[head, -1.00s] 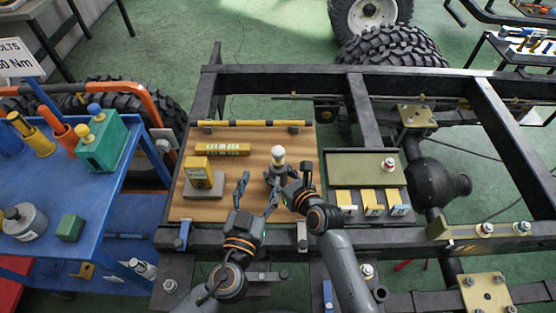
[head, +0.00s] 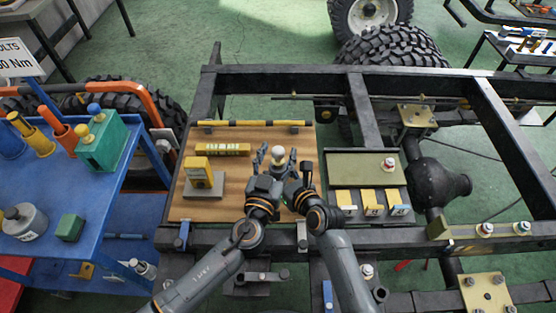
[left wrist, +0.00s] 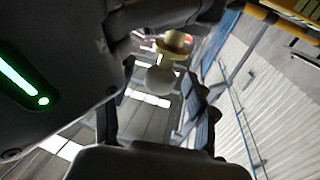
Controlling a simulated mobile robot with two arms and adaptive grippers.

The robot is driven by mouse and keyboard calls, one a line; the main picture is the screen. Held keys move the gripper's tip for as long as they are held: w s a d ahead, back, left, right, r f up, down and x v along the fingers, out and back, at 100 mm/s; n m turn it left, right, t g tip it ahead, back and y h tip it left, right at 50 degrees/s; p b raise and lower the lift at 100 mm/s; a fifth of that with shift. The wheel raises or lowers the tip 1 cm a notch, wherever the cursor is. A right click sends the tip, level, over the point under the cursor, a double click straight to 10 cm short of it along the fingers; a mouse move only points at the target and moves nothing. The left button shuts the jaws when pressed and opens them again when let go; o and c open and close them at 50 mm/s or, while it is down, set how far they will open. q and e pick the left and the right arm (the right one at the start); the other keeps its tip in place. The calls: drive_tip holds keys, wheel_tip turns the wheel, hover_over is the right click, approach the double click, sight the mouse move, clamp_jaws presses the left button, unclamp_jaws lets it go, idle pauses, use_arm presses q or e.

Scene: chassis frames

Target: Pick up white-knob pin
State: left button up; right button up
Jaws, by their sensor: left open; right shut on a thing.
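The white-knob pin (head: 278,153) stands knob up over the wooden board, with its lower part hidden behind my grippers in the head view. In the left wrist view its round white knob (left wrist: 160,81) and a cream collar show between my open fingers. My left gripper (head: 276,158) is open, with one finger on each side of the knob; I see no clear contact. My right gripper (head: 297,186) is close beside it on the right, low down. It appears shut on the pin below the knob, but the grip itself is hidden.
The wooden board (head: 230,211) carries a yellow gauge block (head: 197,170) and a yellow bar (head: 222,149). A tray with yellow-labelled slots (head: 372,203) is to the right. A blue cart (head: 50,180) is at the left. Black chassis rails (head: 390,240) surround the board.

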use_arm(q)
drive_tip(key=shift+w+d, duration=0.15)
drive_tip(key=shift+w, duration=0.45)
clamp_jaws()
drive_tip(key=shift+r, duration=0.1)
wheel_tip(320, 180, up, 10)
idle(0.4)
